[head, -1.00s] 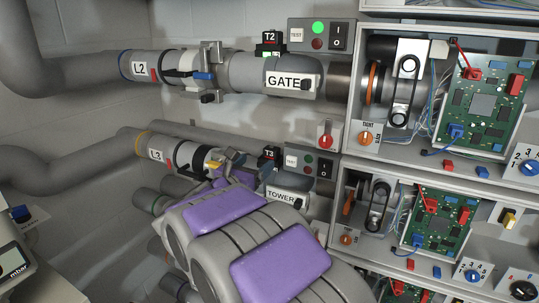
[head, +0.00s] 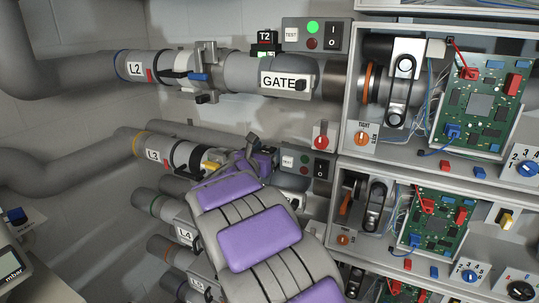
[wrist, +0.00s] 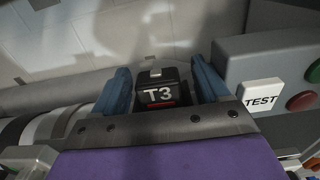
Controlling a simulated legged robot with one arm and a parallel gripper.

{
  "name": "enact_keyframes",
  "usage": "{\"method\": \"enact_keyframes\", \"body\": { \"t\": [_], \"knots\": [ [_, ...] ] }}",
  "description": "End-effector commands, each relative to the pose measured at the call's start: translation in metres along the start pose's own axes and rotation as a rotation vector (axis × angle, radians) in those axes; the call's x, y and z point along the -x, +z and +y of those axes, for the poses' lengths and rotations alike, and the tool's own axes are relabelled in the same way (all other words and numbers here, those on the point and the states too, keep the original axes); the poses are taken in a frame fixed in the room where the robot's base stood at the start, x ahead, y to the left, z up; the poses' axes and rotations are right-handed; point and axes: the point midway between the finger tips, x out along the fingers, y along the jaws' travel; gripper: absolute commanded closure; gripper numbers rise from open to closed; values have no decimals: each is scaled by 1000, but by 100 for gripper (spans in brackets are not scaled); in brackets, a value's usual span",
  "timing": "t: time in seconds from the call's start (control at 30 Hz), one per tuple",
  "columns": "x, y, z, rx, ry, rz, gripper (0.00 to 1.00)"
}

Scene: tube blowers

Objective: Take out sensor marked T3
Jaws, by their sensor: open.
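The sensor marked T3 (wrist: 157,96) is a small black block with a white label and a red stripe. In the wrist view it stands between the two blue fingers of my gripper (wrist: 160,78). The fingers are open, one on each side of it, with a visible gap. The lower part of the sensor is hidden behind my gripper's body. In the head view my gripper (head: 258,158) is over the L3 pipe (head: 188,157), and it hides T3 there.
A grey box with a TEST button (wrist: 261,97) stands close to the right of my gripper. The T2 sensor (head: 264,42) sits on the upper pipe by the GATE label (head: 281,81). Open cabinets with green circuit boards (head: 482,102) are at the right.

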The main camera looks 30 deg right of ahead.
Motion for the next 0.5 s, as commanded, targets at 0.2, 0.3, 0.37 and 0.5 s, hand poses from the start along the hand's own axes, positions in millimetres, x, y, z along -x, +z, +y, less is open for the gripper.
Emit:
{"method": "enact_keyframes", "body": {
  "t": [0.2,0.3,0.37,0.5],
  "knots": [
    [2,0,1,0,-1,-2,22],
    [1,0,1,0,-1,-1,32],
    [1,0,1,0,-1,-1,37],
    [0,0,0,0,-1,0,51]
  ]
}}
